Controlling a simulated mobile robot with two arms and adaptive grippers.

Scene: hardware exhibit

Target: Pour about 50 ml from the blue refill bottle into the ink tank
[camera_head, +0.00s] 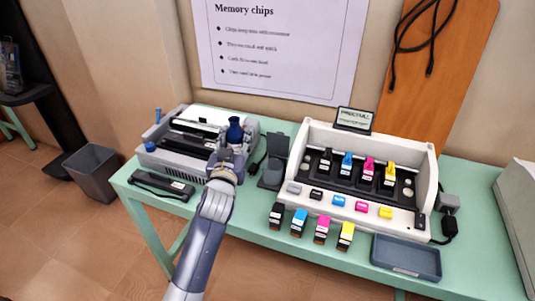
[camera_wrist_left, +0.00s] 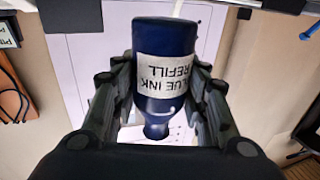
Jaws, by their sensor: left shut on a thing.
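My left gripper (camera_head: 232,152) is shut on the blue refill bottle (camera_head: 235,134), in front of the grey printer at the left of the table. In the left wrist view the bottle (camera_wrist_left: 163,105) sits between both fingers. Its white label reads "BLUE INK REFILL" upside down in that picture. In the head view the bottle looks roughly upright, neck up. I cannot tell for sure which thing is the ink tank; a blue-topped cartridge (camera_head: 346,165) stands in the white open printer (camera_head: 427,190) among black, magenta and yellow ones. My right gripper is not in view.
The grey printer (camera_head: 165,155) stands close behind my left gripper. Several small cartridges, such as a magenta one (camera_head: 322,230), stand along the front of the green table (camera_head: 250,225). A blue-grey tray (camera_head: 408,272) lies at the front right. A dark adapter (camera_head: 273,172) stands between the printers.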

